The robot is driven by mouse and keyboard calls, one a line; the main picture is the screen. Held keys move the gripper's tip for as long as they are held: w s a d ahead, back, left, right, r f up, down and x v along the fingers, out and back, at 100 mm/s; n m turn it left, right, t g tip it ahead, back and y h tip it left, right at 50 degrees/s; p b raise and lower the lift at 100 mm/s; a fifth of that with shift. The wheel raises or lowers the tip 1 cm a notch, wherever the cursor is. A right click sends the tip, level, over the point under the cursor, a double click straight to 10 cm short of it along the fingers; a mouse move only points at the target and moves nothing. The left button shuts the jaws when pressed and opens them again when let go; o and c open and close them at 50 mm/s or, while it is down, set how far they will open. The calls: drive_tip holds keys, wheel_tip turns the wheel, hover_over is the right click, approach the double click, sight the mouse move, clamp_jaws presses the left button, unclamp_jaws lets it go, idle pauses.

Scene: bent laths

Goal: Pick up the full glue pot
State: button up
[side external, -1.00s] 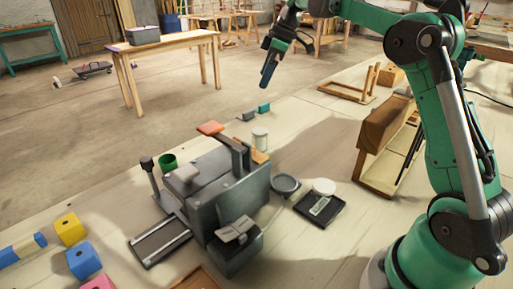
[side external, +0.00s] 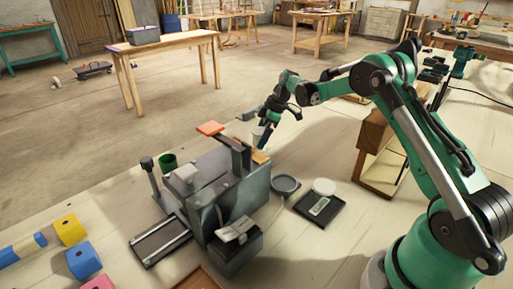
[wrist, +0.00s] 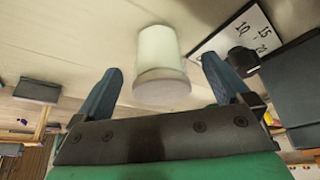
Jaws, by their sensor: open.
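A pale, whitish pot (wrist: 158,50) with a greyish round end shows between my two fingers in the wrist view. I cannot tell how full it is. In the side view the pale pot (side external: 257,132) stands behind the grey machine and is partly hidden by my fingers. My gripper (wrist: 163,70) is open, with one dark blue finger on each side of the pot and visible gaps to it. In the side view my gripper (side external: 256,128) is low at the pot. A green cup (side external: 168,161) stands left, behind the machine.
The grey machine (side external: 240,192) with an orange-topped lever (side external: 211,128) stands close in front of the pot. A round grey dish (side external: 286,183), a white disc (side external: 324,186) and a black tray (side external: 320,209) lie to the right. Yellow and blue blocks (side external: 70,229) lie front left.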

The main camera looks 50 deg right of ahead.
drive_tip(key=shift+x, duration=0.95)
drive_tip(key=shift+r, duration=0.1)
drive_tip(key=c, duration=1.4)
